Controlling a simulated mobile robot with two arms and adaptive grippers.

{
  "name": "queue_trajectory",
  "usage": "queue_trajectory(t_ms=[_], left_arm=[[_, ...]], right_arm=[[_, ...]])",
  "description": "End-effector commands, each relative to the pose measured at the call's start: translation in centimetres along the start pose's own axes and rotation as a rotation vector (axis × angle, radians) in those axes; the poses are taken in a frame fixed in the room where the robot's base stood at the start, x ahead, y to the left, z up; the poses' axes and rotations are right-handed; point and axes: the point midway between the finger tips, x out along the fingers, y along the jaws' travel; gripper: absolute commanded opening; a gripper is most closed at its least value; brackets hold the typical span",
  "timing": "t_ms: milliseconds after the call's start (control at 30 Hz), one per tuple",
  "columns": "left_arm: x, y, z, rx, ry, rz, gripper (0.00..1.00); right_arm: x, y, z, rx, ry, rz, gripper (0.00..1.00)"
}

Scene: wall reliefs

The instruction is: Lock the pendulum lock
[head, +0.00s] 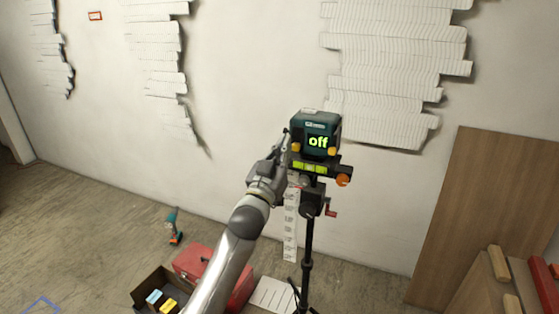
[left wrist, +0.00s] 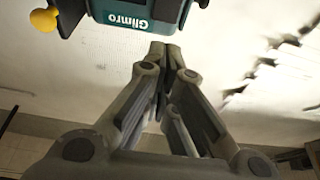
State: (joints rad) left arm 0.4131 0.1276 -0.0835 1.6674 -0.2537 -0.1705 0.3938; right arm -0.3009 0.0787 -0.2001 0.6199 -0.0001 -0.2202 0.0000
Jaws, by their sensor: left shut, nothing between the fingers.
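A dark teal laser level (head: 316,133) stands upright on a black tripod (head: 309,240) and its display reads "off". Orange knobs show low on its front, one at the left (head: 296,147) and one at the right (head: 332,151). Which part is the pendulum lock I cannot tell. My left gripper (head: 286,140) is shut and empty, close beside the device's left side. In the left wrist view the shut fingertips (left wrist: 163,55) lie just below the teal housing (left wrist: 145,12), with a yellow knob (left wrist: 45,19) at the upper left. Contact is unclear. My right gripper is not in view.
Below the device are a bubble-level mount (head: 310,167) and another orange knob (head: 343,180). A red toolbox (head: 195,262) and an open box (head: 150,290) sit on the floor. Wooden boards (head: 485,210) lean on the wall at right. Layered white reliefs (head: 390,70) cover the wall.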

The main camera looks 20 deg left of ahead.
Motion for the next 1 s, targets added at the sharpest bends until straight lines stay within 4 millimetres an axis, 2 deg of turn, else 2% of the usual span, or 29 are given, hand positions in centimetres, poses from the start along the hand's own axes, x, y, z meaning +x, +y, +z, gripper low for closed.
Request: queue_trajectory(t_ms=[100,300,833,933,967,1000], left_arm=[[-1.7,0.0,0.1,0.0,0.001,0.0,0.0],[-3.0,0.0,-0.1,-0.001,0.002,0.0,0.0],[-3.1,0.0,0.1,0.0,-0.002,0.0,0.0],[-3.4,0.0,2.1,0.002,-0.04,-0.001,0.0],[-3.7,0.0,3.2,0.003,-0.061,-0.001,0.0],[-4.1,0.0,5.2,0.005,-0.098,-0.001,0.0]], right_arm=[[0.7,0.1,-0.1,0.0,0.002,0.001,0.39],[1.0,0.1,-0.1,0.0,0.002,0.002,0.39],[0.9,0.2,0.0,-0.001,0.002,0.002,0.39],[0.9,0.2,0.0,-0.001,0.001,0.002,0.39],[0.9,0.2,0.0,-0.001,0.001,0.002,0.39],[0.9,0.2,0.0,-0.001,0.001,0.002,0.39]])
